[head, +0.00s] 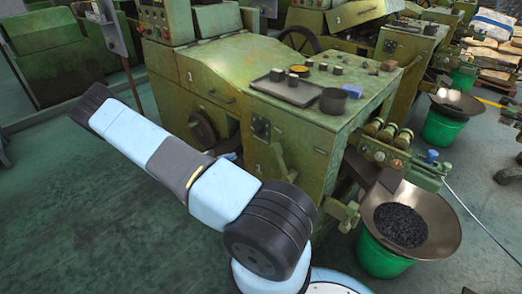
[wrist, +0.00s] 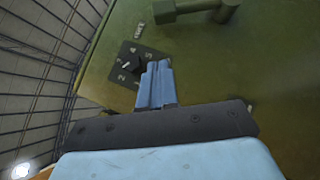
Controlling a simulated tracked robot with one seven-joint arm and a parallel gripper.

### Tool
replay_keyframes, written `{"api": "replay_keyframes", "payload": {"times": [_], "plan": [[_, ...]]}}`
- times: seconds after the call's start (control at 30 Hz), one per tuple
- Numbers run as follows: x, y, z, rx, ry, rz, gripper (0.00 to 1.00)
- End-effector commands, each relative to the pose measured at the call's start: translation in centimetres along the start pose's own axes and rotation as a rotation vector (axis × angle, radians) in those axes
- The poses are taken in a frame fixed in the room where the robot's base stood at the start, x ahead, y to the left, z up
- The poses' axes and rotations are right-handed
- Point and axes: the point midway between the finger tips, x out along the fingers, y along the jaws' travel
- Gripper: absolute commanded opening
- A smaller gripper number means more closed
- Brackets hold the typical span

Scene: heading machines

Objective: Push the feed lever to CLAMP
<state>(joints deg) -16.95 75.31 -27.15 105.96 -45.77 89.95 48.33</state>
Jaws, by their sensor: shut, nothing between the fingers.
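The green heading machine (head: 215,75) fills the middle of the head view. An olive-green lever (head: 278,160) stands out from its front panel, below a small dark selector plate (head: 261,128). In the wrist view, a green handle (wrist: 195,12) at the top edge may be this lever, cut off by the picture. My gripper (wrist: 157,70) is shut and empty, its blue fingers close together. The fingers overlap the lower right of the black numbered plate (wrist: 132,64) in the picture; contact cannot be told. The handle is apart from the fingers. My gripper is not clearly seen in the head view.
A tray (head: 283,90) and a dark cup (head: 333,101) sit on the machine's top. A metal pan (head: 440,215) of dark pieces rests over a green bucket (head: 385,258) at the right. More green machines stand behind. The floor at the left is open.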

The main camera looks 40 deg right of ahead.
Motion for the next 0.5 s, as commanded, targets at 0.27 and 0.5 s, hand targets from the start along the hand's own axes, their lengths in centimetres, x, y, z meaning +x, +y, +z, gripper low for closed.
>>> {"api": "replay_keyframes", "payload": {"times": [0.27,0.5], "plan": [[0.03,-0.75,-0.58,0.012,0.002,0.053,0.00],[0.07,-0.74,-0.56,0.012,0.002,0.051,0.00]]}}
